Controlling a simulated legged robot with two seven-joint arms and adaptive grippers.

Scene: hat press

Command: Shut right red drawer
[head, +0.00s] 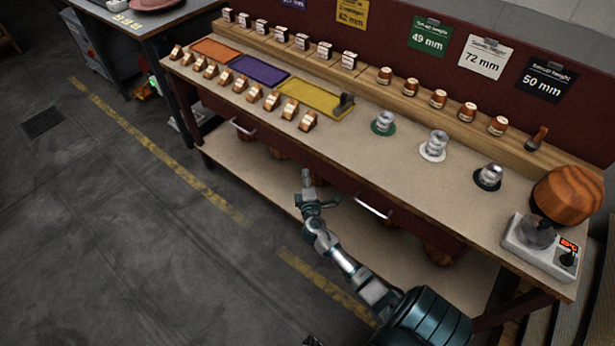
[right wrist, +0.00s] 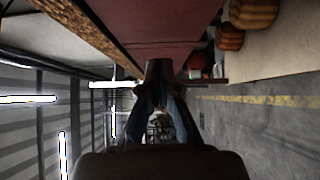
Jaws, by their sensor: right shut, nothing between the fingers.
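The right red drawer (head: 350,199) is in the front of the workbench in the head view, with a pale bar handle (head: 374,206). Its front looks about in line with the bench front, and I cannot tell whether a gap is left. My right gripper (head: 307,182) is in front of the bench, left of that handle and apart from it. Its fingers are together and empty. In the right wrist view the shut fingers (right wrist: 160,75) lie beside a dark red panel (right wrist: 150,22). My left gripper is not in view.
The left drawer's handle (head: 243,127) is farther along the bench. The bench top (head: 405,165) carries coloured trays, blocks and metal pieces, with a wooden hat form (head: 568,193) at the right end. A lower shelf (head: 260,175) lies beneath. The floor in front is clear.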

